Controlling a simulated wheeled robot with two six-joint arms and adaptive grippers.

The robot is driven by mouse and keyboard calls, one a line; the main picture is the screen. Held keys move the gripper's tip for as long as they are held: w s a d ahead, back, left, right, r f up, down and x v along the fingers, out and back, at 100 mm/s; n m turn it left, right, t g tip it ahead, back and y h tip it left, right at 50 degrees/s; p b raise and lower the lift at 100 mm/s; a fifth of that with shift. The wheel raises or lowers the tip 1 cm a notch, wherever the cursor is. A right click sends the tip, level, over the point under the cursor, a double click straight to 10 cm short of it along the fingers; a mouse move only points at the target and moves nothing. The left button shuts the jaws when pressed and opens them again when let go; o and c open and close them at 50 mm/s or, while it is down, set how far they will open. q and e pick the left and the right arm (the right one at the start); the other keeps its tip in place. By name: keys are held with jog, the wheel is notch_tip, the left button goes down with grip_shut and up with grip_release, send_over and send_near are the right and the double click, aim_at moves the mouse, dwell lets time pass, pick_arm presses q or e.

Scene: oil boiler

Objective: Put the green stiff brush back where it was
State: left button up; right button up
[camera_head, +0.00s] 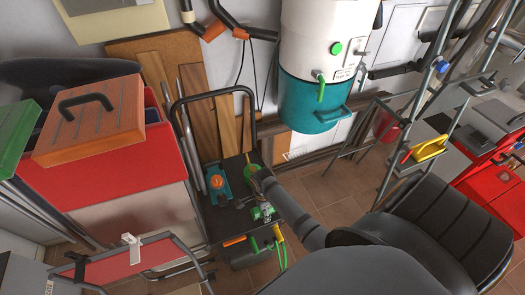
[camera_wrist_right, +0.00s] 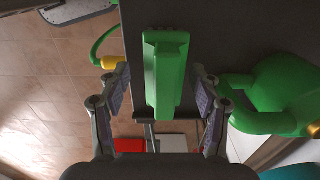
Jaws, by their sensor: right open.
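The green stiff brush shows in the right wrist view as a long green block (camera_wrist_right: 165,80), upright in the picture against a dark flat surface. It lies between the two spread fingers of my right gripper (camera_wrist_right: 162,95), with a gap on each side. In the head view my right arm reaches from the lower right to the black cart (camera_head: 228,222), and my right gripper (camera_head: 258,181) is small and partly hidden among green items there. My left gripper is not in view.
A large green rounded object (camera_wrist_right: 280,95) sits close to the right finger. A teal tool with orange (camera_head: 217,184) lies on the cart's left. A red cabinet (camera_head: 110,165) stands left of the cart, and a white-and-teal tank (camera_head: 312,100) hangs behind it.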

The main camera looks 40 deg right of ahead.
jog(key=shift+w+d+f, duration=0.1)
jog(key=shift+w, duration=0.05)
notch_tip(320, 180, up, 5)
jog(key=shift+b, duration=0.65)
notch_tip(320, 180, up, 6)
jog(key=shift+r+b, duration=0.15)
jog(key=shift+b, duration=0.4)
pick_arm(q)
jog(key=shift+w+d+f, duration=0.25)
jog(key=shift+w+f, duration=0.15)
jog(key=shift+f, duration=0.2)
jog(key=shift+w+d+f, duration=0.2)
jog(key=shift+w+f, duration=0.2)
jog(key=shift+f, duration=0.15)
pick_arm(e)
jog(key=shift+r, duration=0.45)
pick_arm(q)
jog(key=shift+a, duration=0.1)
